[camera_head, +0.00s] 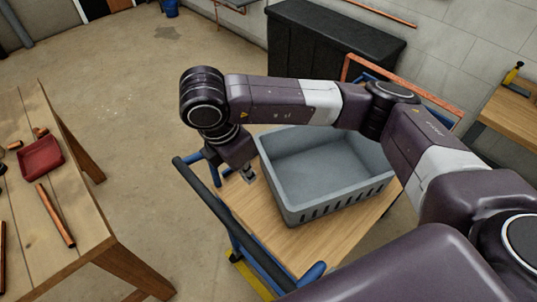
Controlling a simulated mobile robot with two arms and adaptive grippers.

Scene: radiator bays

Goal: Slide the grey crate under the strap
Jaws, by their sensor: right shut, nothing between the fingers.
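The grey crate (345,206) is an empty open-topped bin with slots along its near side. It stands upright on the wooden deck of a blue-framed cart (312,243). My right arm reaches across above the crate from the right and hides part of its back rim. My right gripper (248,176) points down just left of the crate's left wall, near the cart's left handle. It is shut and empty; I cannot tell whether it touches the crate. No strap can be made out. My left gripper is not in view.
A wooden workbench (92,222) at the left holds a red tray (41,158) and several copper pipes. A black cabinet (325,55) stands behind the cart. Another wooden bench (512,115) is at the right edge. The floor between the workbench and the cart is clear.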

